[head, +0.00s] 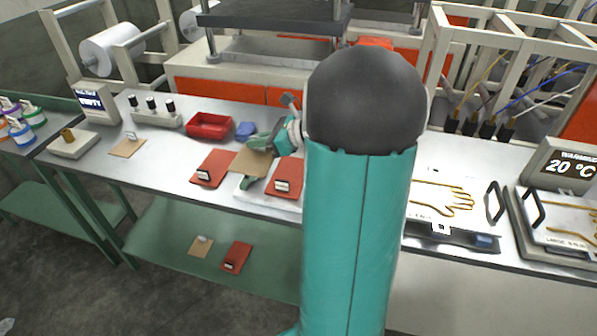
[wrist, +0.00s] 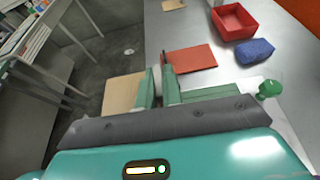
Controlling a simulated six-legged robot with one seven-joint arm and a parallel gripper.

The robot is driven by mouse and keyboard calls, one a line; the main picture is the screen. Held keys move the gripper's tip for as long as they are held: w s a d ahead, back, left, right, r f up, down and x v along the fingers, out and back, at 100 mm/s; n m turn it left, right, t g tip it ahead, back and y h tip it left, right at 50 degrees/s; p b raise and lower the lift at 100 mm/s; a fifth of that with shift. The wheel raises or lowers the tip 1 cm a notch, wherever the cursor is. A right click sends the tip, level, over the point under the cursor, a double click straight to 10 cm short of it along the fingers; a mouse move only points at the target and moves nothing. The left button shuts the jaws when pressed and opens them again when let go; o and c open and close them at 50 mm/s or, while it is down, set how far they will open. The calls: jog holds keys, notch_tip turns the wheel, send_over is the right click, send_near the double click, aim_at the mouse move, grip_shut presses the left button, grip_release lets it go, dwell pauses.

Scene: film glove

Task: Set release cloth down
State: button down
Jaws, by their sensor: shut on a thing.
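A tan sheet, which I take to be the release cloth (head: 250,163), is at my gripper (head: 272,146) in the head view, over the table between two red sheets (head: 213,166). In the wrist view the tan sheet (wrist: 120,96) shows left of my gripper's green fingers (wrist: 158,88). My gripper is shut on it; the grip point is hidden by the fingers. The sheet appears to be held above the tabletop, but its exact height is unclear. My arm hides part of the table in the head view.
A red tray (head: 209,126) and a blue folded thing (head: 245,131) lie behind the red sheets. Another tan sheet (head: 128,147) lies farther left on the metal table (head: 165,155). Bare tabletop shows between it and the red sheet. More sheets lie on the lower green shelf (head: 175,245).

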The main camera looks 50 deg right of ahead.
jog(key=shift+s+a+r, duration=0.2)
jog(key=shift+a, duration=0.15)
jog(key=shift+w+d+f, duration=0.1)
jog(key=shift+d+f, duration=0.05)
jog(key=shift+d, duration=0.1)
jog(key=d+f, duration=0.4)
jog(key=d, duration=0.4)
send_over(295, 162)
jog(key=a, duration=0.1)
notch_tip(295, 162, down, 5)
jog(key=shift+a+r, duration=0.1)
jog(key=shift+d+f, duration=0.45)
jog(key=shift+f, duration=1.6)
jog(key=shift+f, duration=0.15)
jog(key=c, duration=1.6)
grip_release()
jog(key=shift+o, duration=0.2)
